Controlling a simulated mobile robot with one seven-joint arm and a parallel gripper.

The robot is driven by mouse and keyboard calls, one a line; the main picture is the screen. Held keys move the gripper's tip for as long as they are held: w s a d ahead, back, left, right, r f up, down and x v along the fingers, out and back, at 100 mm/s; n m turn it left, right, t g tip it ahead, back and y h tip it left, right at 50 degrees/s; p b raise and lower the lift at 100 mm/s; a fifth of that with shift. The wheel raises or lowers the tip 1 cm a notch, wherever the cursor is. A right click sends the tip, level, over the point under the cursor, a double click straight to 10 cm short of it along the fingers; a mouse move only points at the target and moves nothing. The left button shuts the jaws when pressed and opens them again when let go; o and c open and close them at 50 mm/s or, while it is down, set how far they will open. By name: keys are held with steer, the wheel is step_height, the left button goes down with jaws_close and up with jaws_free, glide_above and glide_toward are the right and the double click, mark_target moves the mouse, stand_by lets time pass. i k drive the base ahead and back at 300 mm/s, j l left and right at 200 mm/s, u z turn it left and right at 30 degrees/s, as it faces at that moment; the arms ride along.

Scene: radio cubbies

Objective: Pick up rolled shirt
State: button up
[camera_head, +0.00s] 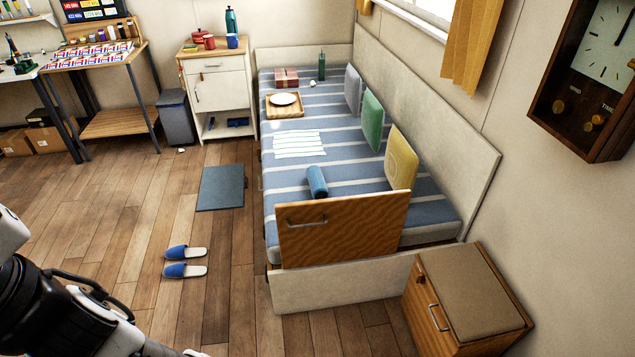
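A blue rolled shirt (317,182) lies on the near part of the bed, on the blue and white striped cover (340,208). It lies just behind an upright wooden panel with a handle (342,232) at the bed's near end. My arm shows at the lower left, well apart from the bed. My gripper's fingers cannot be made out in this view.
Pillows (401,158) lean along the bed's wall side. A wooden tray (270,106) with a white plate (284,99) sits farther back. A bedside cabinet (478,293) stands at the near right.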

mark_target(319, 188)
steer(key=i+j+z, duration=0.1)
steer(key=z, duration=0.25)
steer(key=j+z, duration=0.1)
steer(key=z, duration=0.3)
steer(key=i+j+z, duration=0.15)
steer(key=j, duration=0.15)
steer(key=i+j+z, duration=0.2)
steer(key=j, duration=0.15)
steer(key=j+z, duration=0.15)
steer(key=j, duration=0.15)
steer(key=i+j+z, duration=0.1)
steer(key=j, duration=0.4)
steer(key=j+z, duration=0.1)
steer(key=j, duration=0.4)
steer(key=i+j, duration=0.1)
steer(key=j, duration=0.5)
steer(key=i+j, duration=0.1)
steer(key=j, duration=0.5)
steer(key=i+j+z, duration=0.1)
steer(key=j, duration=0.5)
steer(key=i+j, duration=0.1)
steer(key=j, duration=0.55)
